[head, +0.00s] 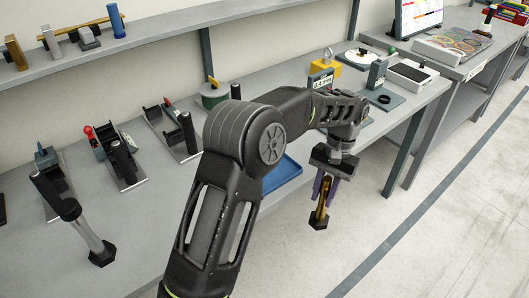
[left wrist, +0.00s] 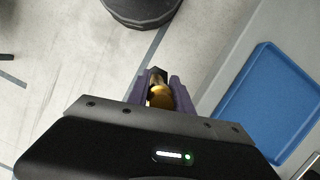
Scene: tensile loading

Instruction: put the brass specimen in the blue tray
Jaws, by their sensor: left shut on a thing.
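My left gripper (head: 321,204) is shut on the brass specimen (head: 322,208), which hangs below the fingers beyond the front edge of the bench, over the floor. In the left wrist view the specimen (left wrist: 160,95) shows as a gold round piece between the purple fingers (left wrist: 160,88). The blue tray (head: 283,172) lies on the bench, partly hidden behind my left arm in the head view. In the left wrist view the tray (left wrist: 268,100) looks empty in its visible part, to the right of the gripper and apart from it. My right gripper is not in view.
The grey bench (head: 150,215) holds several black clamp fixtures (head: 117,160) at the left. A yellow block (head: 325,67) and a dark grey block (head: 377,73) stand at its far right. A shelf (head: 160,37) runs above. Open floor (head: 440,230) lies to the right.

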